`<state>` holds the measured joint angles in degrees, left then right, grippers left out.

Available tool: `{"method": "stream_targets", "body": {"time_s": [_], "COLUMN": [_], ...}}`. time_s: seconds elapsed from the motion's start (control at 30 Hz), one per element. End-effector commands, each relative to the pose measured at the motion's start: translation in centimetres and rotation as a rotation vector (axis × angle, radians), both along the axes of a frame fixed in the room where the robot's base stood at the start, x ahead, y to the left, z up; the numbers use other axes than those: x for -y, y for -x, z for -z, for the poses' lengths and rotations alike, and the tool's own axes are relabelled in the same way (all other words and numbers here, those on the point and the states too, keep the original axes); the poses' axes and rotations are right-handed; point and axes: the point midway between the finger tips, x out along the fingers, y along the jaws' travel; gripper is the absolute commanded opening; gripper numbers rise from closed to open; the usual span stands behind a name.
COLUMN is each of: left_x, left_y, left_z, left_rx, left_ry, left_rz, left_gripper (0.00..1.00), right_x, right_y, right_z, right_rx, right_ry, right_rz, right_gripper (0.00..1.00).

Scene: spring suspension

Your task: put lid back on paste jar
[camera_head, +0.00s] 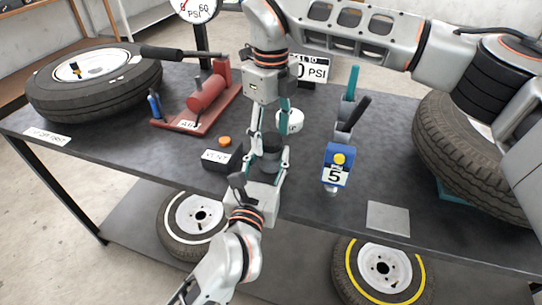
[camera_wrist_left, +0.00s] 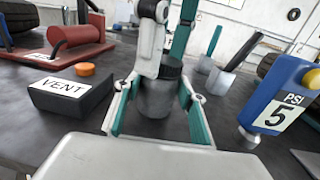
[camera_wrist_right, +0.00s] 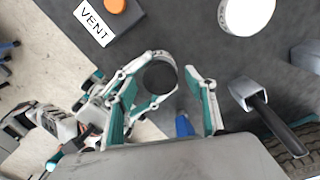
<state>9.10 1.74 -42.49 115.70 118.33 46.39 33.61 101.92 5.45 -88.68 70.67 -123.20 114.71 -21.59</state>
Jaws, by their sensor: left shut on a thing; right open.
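A grey cylindrical jar (camera_head: 268,162) with a darker, lid-like top (camera_head: 270,142) stands upright at the table's front edge. It also shows in the left wrist view, grey body (camera_wrist_left: 157,98) below dark top (camera_wrist_left: 172,68). My left gripper (camera_head: 266,172) is shut on the jar's body from the front. My right gripper (camera_head: 270,130) points down from above, open, its fingers around the dark top. The right wrist view shows the round dark top (camera_wrist_right: 160,78) between the fingers. A white round tub (camera_head: 291,120) with unreadable lettering stands behind the jar.
A black VENT box (camera_head: 222,160) with an orange button (camera_head: 225,141) sits left of the jar. A blue PSI 5 gauge (camera_head: 337,165) is at the right. A red pump (camera_head: 208,95) and tyre (camera_head: 95,80) lie left; another tyre (camera_head: 465,155) is right.

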Motion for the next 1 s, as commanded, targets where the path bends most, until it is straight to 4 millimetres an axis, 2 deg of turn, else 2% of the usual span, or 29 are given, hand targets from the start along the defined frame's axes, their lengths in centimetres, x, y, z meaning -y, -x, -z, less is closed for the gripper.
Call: {"method": "stream_targets", "body": {"time_s": [0.17,0.4,0.6,0.8,1.0], "left_x": [0.0,0.0,0.0,0.0,0.0], "left_y": [0.0,0.0,0.0,0.0,0.0], "left_z": [0.0,0.0,0.0,0.0,0.0], "left_rx": [0.0,-0.001,0.0,0.0,0.0], "left_ry": [0.0,0.0,0.0,0.0,0.0], "left_rz": [0.0,0.0,0.0,0.0,0.0], "left_gripper": [0.0,0.0,0.0,0.0,0.0], "right_x": [0.0,0.0,0.0,0.0,0.0], "right_y": [-0.1,-0.1,-0.1,0.0,0.0], "right_z": [-1.9,-6.8,-10.2,-11.7,-11.9], "right_rx": [0.004,0.005,0.004,0.001,0.0], "right_ry": [0.001,0.0,0.001,0.001,0.0], "right_rz": [0.0,0.002,0.002,0.0,0.0], "right_gripper": [0.55,0.55,0.55,0.55,0.55]}}
